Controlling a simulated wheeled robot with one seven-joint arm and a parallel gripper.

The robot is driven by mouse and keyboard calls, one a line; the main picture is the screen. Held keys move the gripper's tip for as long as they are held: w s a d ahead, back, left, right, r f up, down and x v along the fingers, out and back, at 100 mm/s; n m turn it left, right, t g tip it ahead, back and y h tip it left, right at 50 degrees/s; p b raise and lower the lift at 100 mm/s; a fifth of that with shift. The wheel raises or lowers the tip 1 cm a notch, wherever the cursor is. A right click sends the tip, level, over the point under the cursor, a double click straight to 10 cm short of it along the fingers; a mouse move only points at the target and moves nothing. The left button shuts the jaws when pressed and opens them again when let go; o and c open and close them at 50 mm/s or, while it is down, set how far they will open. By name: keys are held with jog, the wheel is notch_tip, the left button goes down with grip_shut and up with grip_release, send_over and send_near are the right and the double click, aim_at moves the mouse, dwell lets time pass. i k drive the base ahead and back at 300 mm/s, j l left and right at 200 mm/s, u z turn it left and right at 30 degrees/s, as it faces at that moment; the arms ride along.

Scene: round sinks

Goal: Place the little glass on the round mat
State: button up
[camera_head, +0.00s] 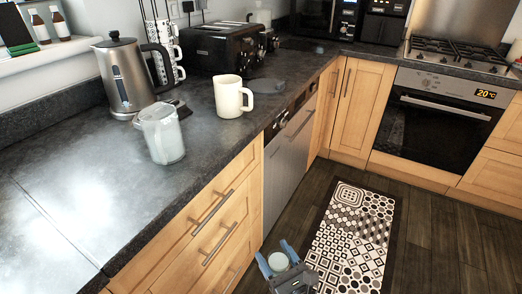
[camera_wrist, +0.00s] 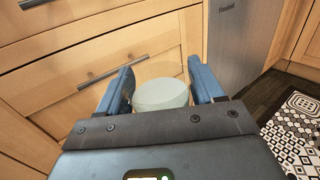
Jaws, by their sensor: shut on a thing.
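My gripper (camera_head: 274,254) is low in front of the wooden drawers, below counter height, in the head view. Its blue fingers are shut on the little glass (camera_head: 279,262), a small pale translucent cup. In the wrist view the glass (camera_wrist: 162,95) sits between the two fingers, with its pale round end facing the camera.
A white mug (camera_head: 232,96), a glass jug (camera_head: 161,134) and a steel kettle (camera_head: 125,75) stand on the dark counter. A black toaster (camera_head: 222,48) is behind. The counter's front left (camera_head: 85,215) is clear. A patterned rug (camera_head: 350,240) lies on the floor.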

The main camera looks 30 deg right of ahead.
aim_at(266, 84)
jog(key=i+l+u, duration=0.2)
jog(key=l, duration=0.2)
jog(key=l+u, duration=0.25)
jog(key=l, duration=0.15)
jog(key=l+u, duration=0.2)
jog(key=l, duration=0.25)
jog(key=i, duration=0.05)
